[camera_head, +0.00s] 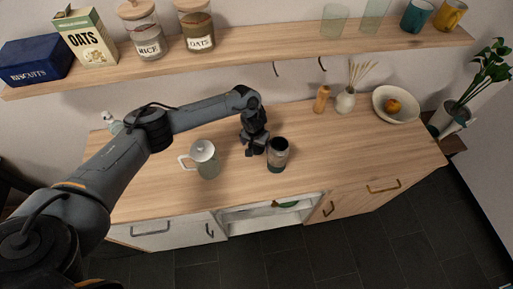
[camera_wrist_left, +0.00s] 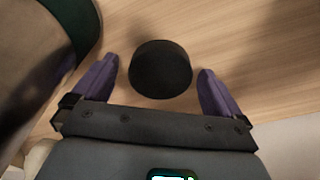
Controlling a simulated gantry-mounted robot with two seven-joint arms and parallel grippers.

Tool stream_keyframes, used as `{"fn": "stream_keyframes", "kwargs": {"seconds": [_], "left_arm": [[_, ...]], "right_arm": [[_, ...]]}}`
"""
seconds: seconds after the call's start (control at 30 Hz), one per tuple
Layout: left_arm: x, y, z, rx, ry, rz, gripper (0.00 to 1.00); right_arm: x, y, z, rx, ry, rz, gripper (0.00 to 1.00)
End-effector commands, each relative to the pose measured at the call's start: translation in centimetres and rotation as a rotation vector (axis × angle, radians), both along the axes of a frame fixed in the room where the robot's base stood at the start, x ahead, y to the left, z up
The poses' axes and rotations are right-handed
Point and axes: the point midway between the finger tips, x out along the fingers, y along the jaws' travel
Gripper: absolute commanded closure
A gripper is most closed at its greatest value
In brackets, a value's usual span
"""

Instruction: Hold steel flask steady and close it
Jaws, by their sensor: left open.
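The steel flask (camera_head: 278,155) stands upright on the wooden counter, right beside my left gripper (camera_head: 256,148). It also fills the upper left of the left wrist view (camera_wrist_left: 30,70), cropped and close, with a steel body and a dark green band. A round black lid (camera_wrist_left: 160,70) lies on the wood in the left wrist view, between the open purple fingers of my left gripper (camera_wrist_left: 158,85), with gaps on both sides. The gripper points down and holds nothing. In the head view the lid is hidden by the gripper. My right gripper is not in view.
A pale pitcher (camera_head: 205,159) stands left of my left gripper. An orange bottle (camera_head: 322,99), a reed vase (camera_head: 345,103) and a bowl (camera_head: 382,108) with fruit stand at the back right. A shelf (camera_head: 270,42) runs above. The counter's right front is clear.

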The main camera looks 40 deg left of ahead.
Motion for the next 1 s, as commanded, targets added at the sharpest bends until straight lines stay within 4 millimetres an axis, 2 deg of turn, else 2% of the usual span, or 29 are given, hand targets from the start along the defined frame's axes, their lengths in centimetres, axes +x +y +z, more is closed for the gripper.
{"fn": "stream_keyframes", "kwargs": {"seconds": [0.13,0.47,0.83,1.0], "left_arm": [[0.1,0.07,-0.76,0.0,0.0,0.0,0.0],[0.11,0.05,-0.77,0.0,-0.001,-0.001,0.0],[0.11,0.06,-0.76,0.0,-0.001,0.0,0.55],[0.12,0.06,-0.75,0.0,-0.001,0.0,0.58]], "right_arm": [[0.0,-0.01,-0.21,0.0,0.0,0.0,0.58],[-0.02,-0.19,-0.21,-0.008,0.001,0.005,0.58],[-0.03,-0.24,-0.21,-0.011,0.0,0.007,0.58],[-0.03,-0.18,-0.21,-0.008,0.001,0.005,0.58]]}}
